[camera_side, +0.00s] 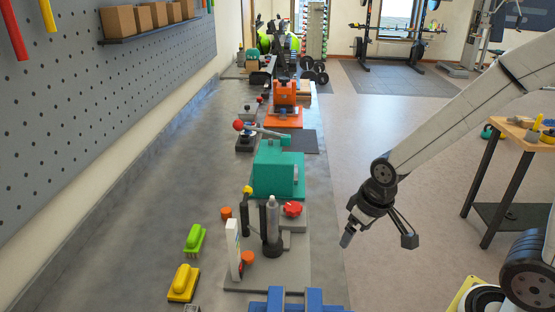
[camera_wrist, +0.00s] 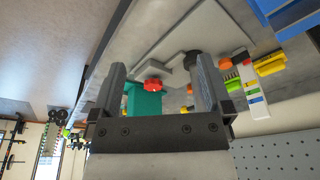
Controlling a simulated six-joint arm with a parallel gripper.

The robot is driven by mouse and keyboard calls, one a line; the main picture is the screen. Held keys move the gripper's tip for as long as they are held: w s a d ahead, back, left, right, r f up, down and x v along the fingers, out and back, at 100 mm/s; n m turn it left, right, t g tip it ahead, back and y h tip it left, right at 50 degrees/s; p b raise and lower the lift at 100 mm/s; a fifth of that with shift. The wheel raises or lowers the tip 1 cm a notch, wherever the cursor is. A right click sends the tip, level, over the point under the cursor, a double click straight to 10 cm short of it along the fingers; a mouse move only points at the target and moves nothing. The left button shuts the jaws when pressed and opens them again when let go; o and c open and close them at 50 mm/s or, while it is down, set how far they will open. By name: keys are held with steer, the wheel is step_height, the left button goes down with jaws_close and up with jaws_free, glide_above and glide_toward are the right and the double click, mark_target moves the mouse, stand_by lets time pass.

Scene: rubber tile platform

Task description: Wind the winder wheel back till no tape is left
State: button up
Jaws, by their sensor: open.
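A small red lobed wheel (camera_side: 292,208), which looks like the winder wheel, sits on the grey base plate (camera_side: 290,245) in front of the teal machine (camera_side: 278,172). In the wrist view the red wheel (camera_wrist: 155,83) appears between the fingers, some way beyond them. My gripper (camera_side: 378,238) is open and empty, in the air to the right of the bench. Its two fingers are spread apart in the wrist view (camera_wrist: 160,66). I cannot make out any tape on the wheel.
On the plate beside the wheel are a dark post with a grey cylinder (camera_side: 272,220) and an upright white strip (camera_side: 233,248). Green (camera_side: 194,240) and yellow (camera_side: 184,282) brushes lie to the left. A blue block (camera_side: 287,300) is at the near edge.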

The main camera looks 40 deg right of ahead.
steer(key=w+d+g, duration=0.1)
steer(key=w+d, duration=0.1)
steer(key=w, duration=1.1)
steer(key=m+g, duration=0.2)
glide_above(293, 206)
step_height(293, 206, down, 2)
steer(key=shift+f, duration=0.25)
steer(key=shift+f, duration=3.9)
steer(key=c, duration=1.1)
steer(key=shift+n, duration=0.5)
